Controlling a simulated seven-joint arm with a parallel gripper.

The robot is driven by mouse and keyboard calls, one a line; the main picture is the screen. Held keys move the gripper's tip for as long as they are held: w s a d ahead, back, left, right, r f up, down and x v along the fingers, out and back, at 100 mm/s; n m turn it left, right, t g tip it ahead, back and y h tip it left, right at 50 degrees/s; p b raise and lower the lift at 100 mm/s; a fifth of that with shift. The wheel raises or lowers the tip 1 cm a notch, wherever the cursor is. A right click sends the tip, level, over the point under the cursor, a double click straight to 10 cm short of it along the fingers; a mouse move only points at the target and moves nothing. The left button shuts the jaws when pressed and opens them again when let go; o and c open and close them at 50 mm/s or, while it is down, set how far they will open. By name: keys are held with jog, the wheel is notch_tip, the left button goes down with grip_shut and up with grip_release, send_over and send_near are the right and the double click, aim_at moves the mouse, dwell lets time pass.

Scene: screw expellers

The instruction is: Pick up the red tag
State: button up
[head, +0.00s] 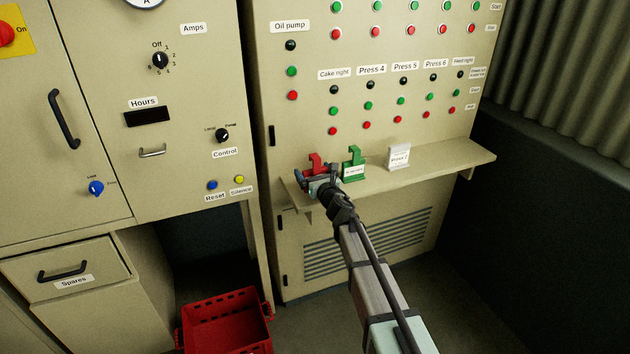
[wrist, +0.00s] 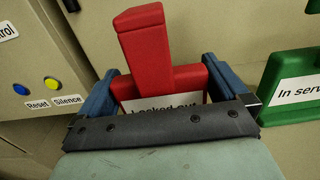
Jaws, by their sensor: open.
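The red tag (head: 315,161) stands on the left end of the shelf, partly hidden behind my gripper in the head view. In the wrist view the red tag (wrist: 148,50) is upright, with a white label reading "Locked out" that my gripper's dark bar partly covers. My gripper (head: 316,180) is at the tag. In the wrist view its blue fingers (wrist: 158,88) are open, one on each side of the tag's wide lower part. I cannot tell whether either finger touches it.
A green tag (head: 354,164) stands just right of the red one, and it also shows in the wrist view (wrist: 292,85). A white tag (head: 399,157) stands further right on the shelf (head: 450,159). The button panel rises behind. A red crate (head: 226,322) sits on the floor.

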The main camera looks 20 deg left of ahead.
jog(key=shift+w+a, duration=0.3)
jog(key=shift+c, duration=0.4)
jog(key=c, duration=0.7)
jog(key=shift+d+r, duration=0.1)
jog(key=shift+r, duration=4.85)
